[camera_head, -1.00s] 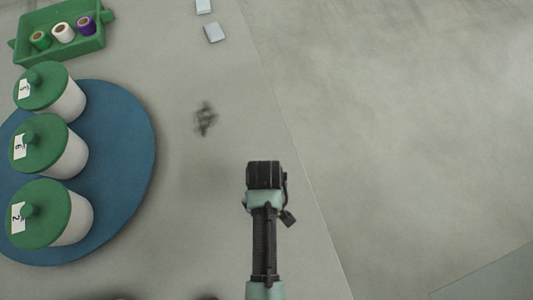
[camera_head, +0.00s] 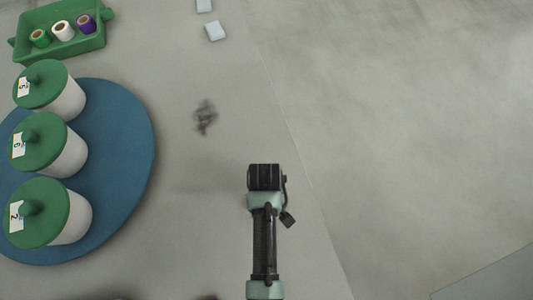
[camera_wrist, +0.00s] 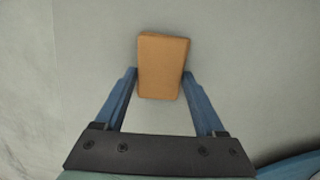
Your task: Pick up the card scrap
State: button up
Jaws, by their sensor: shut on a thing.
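The card scrap (camera_wrist: 162,66) is a small orange-brown rectangular piece in the wrist view. It sits between the blue fingertips of my gripper (camera_wrist: 160,80), which is shut on it at both sides. Its far end sticks out past the fingertips. In the head view my arm reaches up from the bottom, and the wrist hides the fingers and the scrap. I cannot tell how far the scrap is from the surface.
A blue round mat (camera_head: 138,160) at left bears white tubs with green lids (camera_head: 38,140). A green tray (camera_head: 88,44) with spools stands at top left. Two pale blocks (camera_head: 215,31) lie at the top. A dark smudge (camera_head: 204,117) marks the surface, otherwise clear near my arm.

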notch_tip(320, 180, up, 10)
jog(key=p, duration=0.2)
dwell(0.4)
